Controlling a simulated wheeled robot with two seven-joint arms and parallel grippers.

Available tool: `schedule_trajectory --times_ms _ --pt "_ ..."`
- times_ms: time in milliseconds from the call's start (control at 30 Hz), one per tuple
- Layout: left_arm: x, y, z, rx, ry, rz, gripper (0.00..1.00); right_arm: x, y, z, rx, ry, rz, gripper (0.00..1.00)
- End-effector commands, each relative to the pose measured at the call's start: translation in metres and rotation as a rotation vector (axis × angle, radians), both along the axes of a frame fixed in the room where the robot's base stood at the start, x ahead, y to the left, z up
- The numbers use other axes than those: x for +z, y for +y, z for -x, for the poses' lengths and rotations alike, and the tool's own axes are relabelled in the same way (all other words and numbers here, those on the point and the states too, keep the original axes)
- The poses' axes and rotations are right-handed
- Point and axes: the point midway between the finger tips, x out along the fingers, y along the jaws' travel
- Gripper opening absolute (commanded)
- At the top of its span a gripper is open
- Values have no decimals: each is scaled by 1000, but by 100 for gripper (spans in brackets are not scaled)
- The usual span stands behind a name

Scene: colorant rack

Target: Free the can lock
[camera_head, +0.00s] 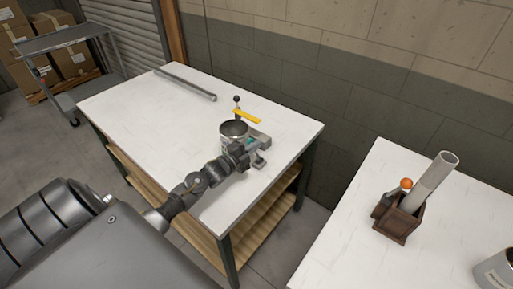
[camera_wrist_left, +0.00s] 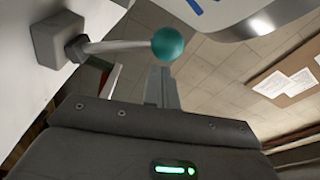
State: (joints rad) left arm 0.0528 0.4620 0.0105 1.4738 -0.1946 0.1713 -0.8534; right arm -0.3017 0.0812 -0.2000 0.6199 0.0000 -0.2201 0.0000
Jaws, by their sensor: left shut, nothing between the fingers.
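An open metal can (camera_head: 234,131) stands on the near white table, by a fixture with a yellow bar (camera_head: 247,116). A lever with a teal ball knob (camera_wrist_left: 168,44) sticks out from a grey block (camera_wrist_left: 55,38) in the left wrist view. The teal knob also shows small beside the can in the head view (camera_head: 249,141). My left gripper (camera_head: 254,154) is beside the can, at its lower right. Its closed fingers (camera_wrist_left: 162,86) are empty and appear just below the teal knob; whether they touch it I cannot tell. My right gripper is out of view.
A grey bar (camera_head: 185,82) lies at the table's back edge. The first table's left part is clear.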

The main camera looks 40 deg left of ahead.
Motion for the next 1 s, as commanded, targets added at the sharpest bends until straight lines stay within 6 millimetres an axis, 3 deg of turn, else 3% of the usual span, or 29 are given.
schedule_trajectory --times_ms 133,200,400,600,1000 --pt "12 -26 1 0 2 3 0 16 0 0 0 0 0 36" --pt "3 -18 22 1 4 -3 0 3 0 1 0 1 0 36" --pt "2 -12 63 -2 3 -1 0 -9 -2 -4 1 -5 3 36" --pt "3 -6 88 0 1 0 0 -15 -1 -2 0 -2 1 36" --pt "-1 -10 98 7 30 23 0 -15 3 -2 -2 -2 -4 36"
